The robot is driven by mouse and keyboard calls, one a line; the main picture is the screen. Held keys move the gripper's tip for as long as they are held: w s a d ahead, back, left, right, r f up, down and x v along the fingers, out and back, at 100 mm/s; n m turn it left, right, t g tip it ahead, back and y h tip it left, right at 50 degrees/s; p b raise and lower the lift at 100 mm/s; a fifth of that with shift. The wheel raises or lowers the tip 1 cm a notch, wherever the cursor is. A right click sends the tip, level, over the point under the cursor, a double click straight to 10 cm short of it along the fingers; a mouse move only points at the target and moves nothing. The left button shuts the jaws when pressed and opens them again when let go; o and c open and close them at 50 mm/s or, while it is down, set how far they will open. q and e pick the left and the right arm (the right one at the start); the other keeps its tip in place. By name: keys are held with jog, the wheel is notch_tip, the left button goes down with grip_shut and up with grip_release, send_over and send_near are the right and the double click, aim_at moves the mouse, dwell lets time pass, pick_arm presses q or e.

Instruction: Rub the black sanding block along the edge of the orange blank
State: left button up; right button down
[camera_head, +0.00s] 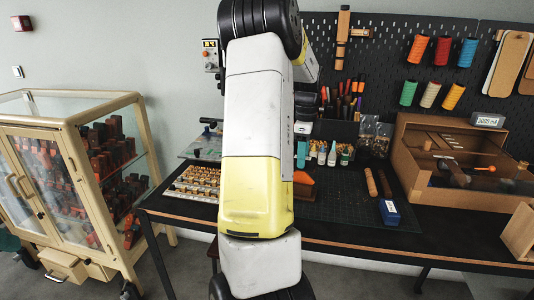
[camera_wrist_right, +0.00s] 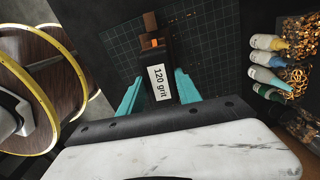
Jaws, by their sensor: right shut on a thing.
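My right gripper (camera_wrist_right: 158,92) is shut on the black sanding block (camera_wrist_right: 167,58), between its two teal fingers in the right wrist view. That arm also hides much of the right gripper there. My left gripper is in neither view.
Small bottles (camera_head: 332,153) stand behind the blank. A brass-coloured stamp set (camera_head: 197,183) lies left of the arm. Brown handled tools (camera_head: 371,182) and a blue box (camera_head: 389,212) lie to the right. A wooden box (camera_head: 420,180) stands farther right. Some mat (camera_head: 340,205) is bare.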

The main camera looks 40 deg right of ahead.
jog(key=shift+s+d, duration=0.15)
jog(key=shift+s, duration=0.05)
jog(key=shift+w, duration=0.15)
jog(key=shift+w+a, duration=0.5)
jog(key=shift+w, duration=0.1)
jog(key=shift+s+d, duration=0.5)
jog(key=shift+s, duration=0.25)
jog(key=shift+w, duration=0.1)
dwell(0.5)
jog(key=shift+w+a, duration=0.55)
jog(key=shift+w, duration=0.1)
